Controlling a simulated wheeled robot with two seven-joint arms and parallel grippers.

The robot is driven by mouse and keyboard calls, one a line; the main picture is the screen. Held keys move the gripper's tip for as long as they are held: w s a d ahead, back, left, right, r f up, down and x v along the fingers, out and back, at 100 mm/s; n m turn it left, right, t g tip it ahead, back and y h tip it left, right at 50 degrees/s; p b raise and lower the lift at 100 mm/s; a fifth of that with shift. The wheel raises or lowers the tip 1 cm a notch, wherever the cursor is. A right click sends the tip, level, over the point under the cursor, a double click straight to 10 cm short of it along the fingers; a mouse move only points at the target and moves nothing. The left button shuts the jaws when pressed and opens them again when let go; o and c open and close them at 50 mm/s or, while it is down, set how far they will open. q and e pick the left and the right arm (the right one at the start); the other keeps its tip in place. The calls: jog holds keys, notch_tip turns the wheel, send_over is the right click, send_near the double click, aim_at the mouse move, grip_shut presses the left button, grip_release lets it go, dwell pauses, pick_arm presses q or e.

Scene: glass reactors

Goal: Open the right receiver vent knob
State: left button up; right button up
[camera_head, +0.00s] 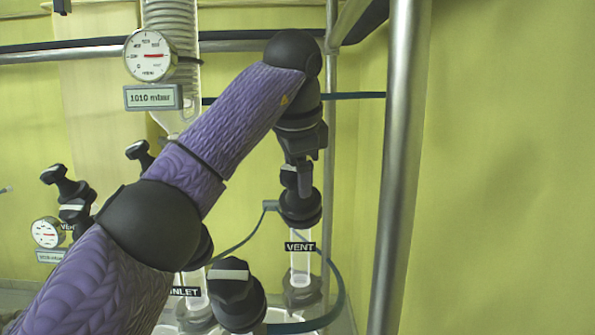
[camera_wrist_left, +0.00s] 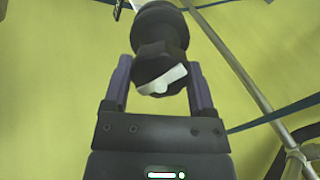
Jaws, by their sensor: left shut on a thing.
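The right receiver vent knob (camera_head: 288,180) is black with a white mark, on top of a black valve body (camera_head: 300,208) above the VENT label (camera_head: 300,247). My left arm reaches across the head view, and my left gripper (camera_head: 303,170) comes down on the knob from above. In the left wrist view the knob (camera_wrist_left: 162,78) lies between the two fingers of the gripper (camera_wrist_left: 160,66), which are shut on it. The white bar on the knob looks slightly slanted there. My arm and gripper partly hide the knob in the head view. My right gripper is not in view.
A black inlet knob (camera_head: 232,280) stands at the lower middle, near the INLET label (camera_head: 186,292). A round gauge (camera_head: 150,55) with a 1010 mbar display (camera_head: 152,97) hangs upper left. A metal post (camera_head: 402,160) stands to the right. A dark hose (camera_head: 338,285) curves below the valve.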

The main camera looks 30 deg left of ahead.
pick_arm(q)
jog(key=o, duration=1.2)
jog(key=shift+c, duration=0.2)
jog(key=v, duration=0.7)
jog(key=shift+r+p, duration=0.25)
jog(key=shift+p, duration=0.05)
jog(key=shift+s, duration=0.1)
